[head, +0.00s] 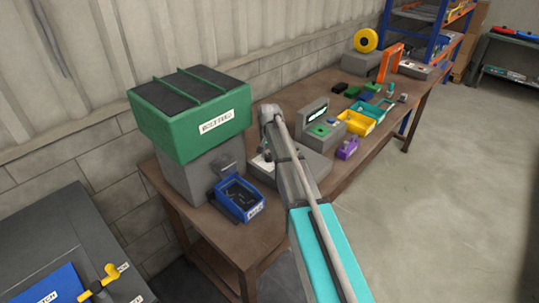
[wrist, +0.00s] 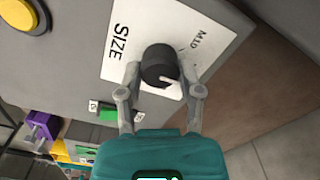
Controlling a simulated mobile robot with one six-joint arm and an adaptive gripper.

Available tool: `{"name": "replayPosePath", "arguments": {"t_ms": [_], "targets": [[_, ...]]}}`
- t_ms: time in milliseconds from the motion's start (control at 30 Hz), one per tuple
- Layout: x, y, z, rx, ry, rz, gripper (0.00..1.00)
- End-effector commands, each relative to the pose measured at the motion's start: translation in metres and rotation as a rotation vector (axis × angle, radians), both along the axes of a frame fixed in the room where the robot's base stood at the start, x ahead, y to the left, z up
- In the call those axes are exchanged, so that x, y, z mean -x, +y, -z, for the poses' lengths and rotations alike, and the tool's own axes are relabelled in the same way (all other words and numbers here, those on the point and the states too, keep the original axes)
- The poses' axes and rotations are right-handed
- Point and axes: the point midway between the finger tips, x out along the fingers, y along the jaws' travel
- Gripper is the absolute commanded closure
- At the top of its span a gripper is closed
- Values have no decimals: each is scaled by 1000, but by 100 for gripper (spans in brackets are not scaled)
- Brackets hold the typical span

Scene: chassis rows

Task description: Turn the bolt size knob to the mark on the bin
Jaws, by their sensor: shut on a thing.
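The bolt size knob (wrist: 157,62) is black and round with a white pointer line, and sits on a white plate (wrist: 120,60) in the wrist view. The plate reads SIZE on the left and MED at the upper right. The pointer is toward the lower right of the picture, away from MED. My gripper (wrist: 161,78) is shut on the knob, one finger on each side. In the head view my arm hides the knob. The blue bin (head: 238,199) stands below the green hopper (head: 190,110). Its white label (head: 255,211) is too small to read surely.
A yellow button (wrist: 24,15) is at the wrist view's upper left. The floor at right is clear.

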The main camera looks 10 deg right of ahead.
Motion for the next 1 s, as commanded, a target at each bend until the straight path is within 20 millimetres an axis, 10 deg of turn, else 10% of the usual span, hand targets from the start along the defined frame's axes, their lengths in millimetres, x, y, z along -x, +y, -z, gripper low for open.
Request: {"name": "replayPosePath", "arguments": {"t_ms": [267,300,467,1000], "targets": [[1,1,1,-1,3,-1,100],[1,1,1,-1,3,-1,47],[1,0,0,-1,2,-1,18],[0,0,0,-1,0,-17,18]]}}
